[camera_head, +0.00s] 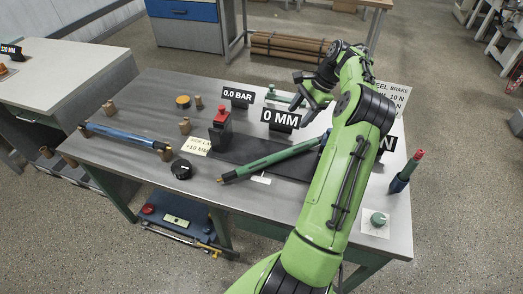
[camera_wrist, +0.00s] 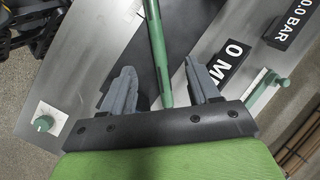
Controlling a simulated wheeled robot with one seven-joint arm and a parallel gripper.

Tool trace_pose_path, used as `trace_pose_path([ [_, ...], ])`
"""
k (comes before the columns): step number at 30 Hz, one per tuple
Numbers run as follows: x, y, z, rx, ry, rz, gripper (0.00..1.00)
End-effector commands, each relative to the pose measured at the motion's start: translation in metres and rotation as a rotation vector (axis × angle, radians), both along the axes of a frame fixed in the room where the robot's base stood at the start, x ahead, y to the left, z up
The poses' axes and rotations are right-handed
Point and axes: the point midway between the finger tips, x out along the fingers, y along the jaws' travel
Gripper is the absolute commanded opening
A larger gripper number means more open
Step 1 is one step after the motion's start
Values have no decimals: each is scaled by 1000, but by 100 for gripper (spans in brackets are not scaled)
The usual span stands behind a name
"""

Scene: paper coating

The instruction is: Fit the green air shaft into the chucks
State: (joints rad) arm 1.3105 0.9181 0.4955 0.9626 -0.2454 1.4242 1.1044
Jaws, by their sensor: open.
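The green air shaft (camera_head: 265,161) lies slantwise across the dark plate on the table, its left end towards the front and its right end behind my arm. In the wrist view, the shaft (camera_wrist: 157,40) runs down between the two grey fingers of my gripper (camera_wrist: 162,85). The fingers are open, with a gap on both sides of the shaft. I cannot tell how high they are above it. In the head view my gripper (camera_head: 308,103) is at the far side of the table. I cannot clearly pick out the chucks.
A black block with a red top (camera_head: 220,130) stands left of the shaft. A "0 MM" sign (camera_head: 281,119) and a "0.0 BAR" sign (camera_head: 238,96) stand behind. A blue shaft (camera_head: 125,136) lies at left. A green knob (camera_head: 378,219) and a red-tipped tool (camera_head: 405,172) are at right.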

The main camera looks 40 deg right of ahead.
Motion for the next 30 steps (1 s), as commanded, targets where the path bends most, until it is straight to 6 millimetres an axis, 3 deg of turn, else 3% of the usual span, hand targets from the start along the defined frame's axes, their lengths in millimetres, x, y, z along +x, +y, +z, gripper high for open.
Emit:
trace_pose_path([
  [2, 11, 15, 10, -30, 1, 56, 61],
  [5, 36, 65, 39, -126, 9, 233, 61],
  [7, 50, 116, 64, -216, 10, 401, 61],
  [10, 51, 189, 96, -354, -3, 639, 61],
  [14, 20, 278, 126, -534, -53, 938, 61],
  [18, -42, 349, 137, -716, -161, 1233, 61],
  [21, -90, 377, 129, -821, -266, 1419, 61],
  [24, -125, 391, 114, -889, -360, 1554, 61],
  [27, -142, 395, 103, -923, -416, 1629, 61],
  [30, -146, 396, 100, -930, -430, 1650, 61],
])
